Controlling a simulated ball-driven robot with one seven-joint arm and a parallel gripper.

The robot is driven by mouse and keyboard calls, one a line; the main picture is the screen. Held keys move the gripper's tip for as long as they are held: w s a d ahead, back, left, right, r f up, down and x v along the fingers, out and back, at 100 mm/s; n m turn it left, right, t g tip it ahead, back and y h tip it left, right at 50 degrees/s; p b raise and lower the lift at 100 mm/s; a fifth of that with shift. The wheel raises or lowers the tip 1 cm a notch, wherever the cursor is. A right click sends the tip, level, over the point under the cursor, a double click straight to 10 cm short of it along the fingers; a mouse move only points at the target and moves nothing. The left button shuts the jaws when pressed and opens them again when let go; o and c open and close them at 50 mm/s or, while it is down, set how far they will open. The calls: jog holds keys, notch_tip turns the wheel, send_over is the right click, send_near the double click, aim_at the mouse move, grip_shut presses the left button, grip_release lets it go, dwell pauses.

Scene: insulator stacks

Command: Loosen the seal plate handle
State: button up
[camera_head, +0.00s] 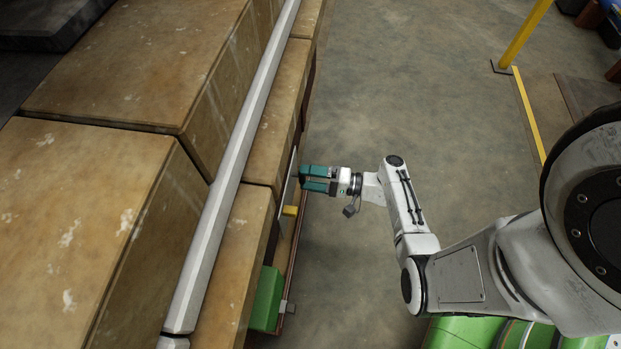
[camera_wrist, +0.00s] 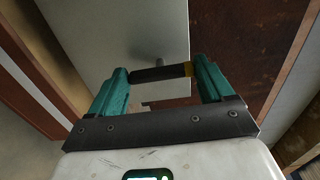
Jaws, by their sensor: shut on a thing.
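The seal plate (camera_head: 288,178) is a thin pale panel standing upright on the side of the tan blocks in the head view. It fills the upper middle of the wrist view (camera_wrist: 95,30) as a flat grey surface. The handle (camera_wrist: 157,74) is a dark bar with a yellow band at its right end, on a short grey post. My gripper (camera_head: 303,178) reaches the plate from the right, its two teal fingers pointing left. In the wrist view, my gripper (camera_wrist: 162,72) is shut on the handle, a finger at each end of the bar. The head view hides the handle.
Large tan blocks (camera_head: 110,75) with a long grey bar (camera_head: 235,150) along them fill the left. A green box (camera_head: 267,298) and a yellow piece (camera_head: 290,211) sit below the plate. Open concrete floor (camera_head: 420,90) lies right. A yellow post (camera_head: 525,35) stands upper right.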

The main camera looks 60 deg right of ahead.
jog(key=shift+f+n, duration=0.1)
jog(key=shift+n, duration=0.3)
jog(key=o, duration=0.9)
jog(key=shift+o, duration=0.2)
jog(key=p+v, duration=0.1)
jog(key=v, duration=0.9)
jog(key=shift+s, duration=0.4)
jog(key=shift+d, duration=0.1)
